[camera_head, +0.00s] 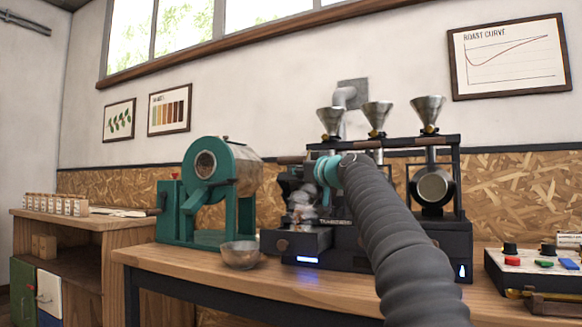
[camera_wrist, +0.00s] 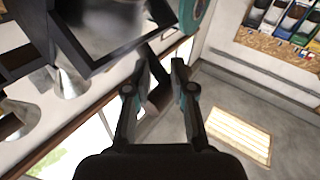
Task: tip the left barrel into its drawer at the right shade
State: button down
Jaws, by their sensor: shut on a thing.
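The dark sample roaster (camera_head: 450,235) stands on the wooden bench under three metal funnels. Its left barrel is mostly hidden behind my arm in the head view; a metal barrel (camera_wrist: 110,15) in a dark frame shows at the top of the wrist view. My gripper (camera_wrist: 160,68) is shut on a dark bar, apparently the left barrel's handle. Pale smoke (camera_head: 303,203) hangs below, above the left drawer (camera_head: 295,243), which juts out with a blue light below it. The bean shade inside the barrel cannot be seen. The right barrel (camera_head: 433,187) shows its round end.
A metal bowl (camera_head: 239,255) stands on the bench left of the drawer. A green drum roaster (camera_head: 215,190) stands behind it. A button panel (camera_head: 535,270) is at the right. A shade chart (camera_head: 169,109) hangs on the wall. My arm hides the roaster's middle.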

jog(key=shift+s+a+f, duration=0.1)
jog(key=shift+s+a, duration=0.35)
jog(key=shift+a, duration=0.2)
jog(key=shift+a+f, duration=0.1)
dwell(1.1)
jog(key=c, duration=1.5)
grip_release()
jog(key=o, duration=0.8)
jog(key=shift+a+y, duration=0.3)
jog(key=shift+a, duration=0.4)
jog(key=shift+o, duration=1.2)
jog(key=shift+d+f, duration=0.1)
jog(key=d+v, duration=0.1)
jog(key=v, duration=1.1)
